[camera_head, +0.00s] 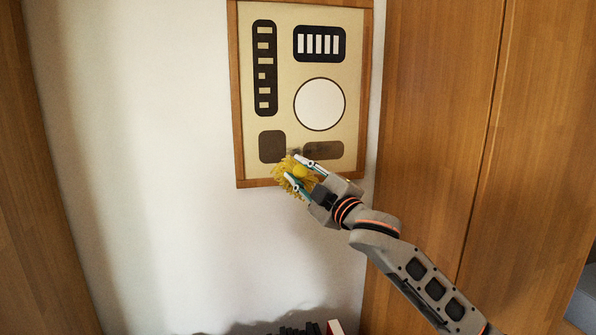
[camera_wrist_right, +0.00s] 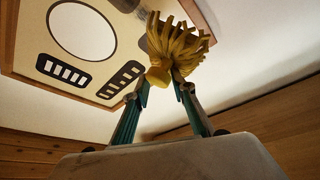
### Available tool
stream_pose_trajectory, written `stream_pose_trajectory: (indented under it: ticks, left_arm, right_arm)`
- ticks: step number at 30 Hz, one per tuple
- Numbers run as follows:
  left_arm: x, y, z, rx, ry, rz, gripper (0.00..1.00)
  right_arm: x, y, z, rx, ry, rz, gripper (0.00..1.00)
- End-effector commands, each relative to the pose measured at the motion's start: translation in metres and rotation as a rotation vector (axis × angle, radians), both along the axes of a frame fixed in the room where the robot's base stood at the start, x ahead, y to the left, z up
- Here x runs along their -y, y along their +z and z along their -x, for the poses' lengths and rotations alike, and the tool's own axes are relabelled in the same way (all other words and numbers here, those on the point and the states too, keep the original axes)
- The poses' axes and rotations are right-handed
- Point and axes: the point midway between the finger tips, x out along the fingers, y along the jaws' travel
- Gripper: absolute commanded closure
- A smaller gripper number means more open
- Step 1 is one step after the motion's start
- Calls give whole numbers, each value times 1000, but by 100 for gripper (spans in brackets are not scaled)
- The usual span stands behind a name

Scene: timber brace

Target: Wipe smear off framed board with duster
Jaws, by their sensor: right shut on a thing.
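The framed board (camera_head: 352,65) hangs on the white wall, with a wooden frame and dark and white shapes on a cream face. A faint dark smear (camera_head: 295,152) shows low on the board, just above the duster, and is partly hidden. My right gripper (camera_head: 294,168) is shut on the yellow duster (camera_head: 281,184), in front of the board's lower edge. In the right wrist view the duster (camera_wrist_right: 180,42) fans out beyond the two fingers, overlapping the board (camera_wrist_right: 112,52). I cannot tell whether its strands touch the board. My left gripper is out of view.
A wooden cabinet or panel (camera_head: 435,110) stands right of the board, and wood (camera_head: 35,200) borders the left. Bare wall (camera_head: 150,150) lies left of the board. Dark items (camera_head: 295,329), partly cut off, stand at the bottom.

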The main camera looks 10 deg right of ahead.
Motion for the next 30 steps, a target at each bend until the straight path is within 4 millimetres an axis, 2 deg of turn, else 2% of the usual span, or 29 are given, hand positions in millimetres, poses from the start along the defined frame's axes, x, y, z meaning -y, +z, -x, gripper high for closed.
stream_pose_trajectory:
  ticks: [14, 17, 25, 30]
  left_arm:
    - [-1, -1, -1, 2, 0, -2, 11]
    - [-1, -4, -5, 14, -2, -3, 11]
    - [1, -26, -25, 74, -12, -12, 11]
    - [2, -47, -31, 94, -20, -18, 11]
  right_arm:
    - [0, 3, 0, 6, -2, 0, 100]
    - [1, 13, -1, 30, -8, -2, 100]
    - [9, 63, 1, 171, -45, -6, 100]
    - [12, 78, 3, 275, -65, -6, 100]
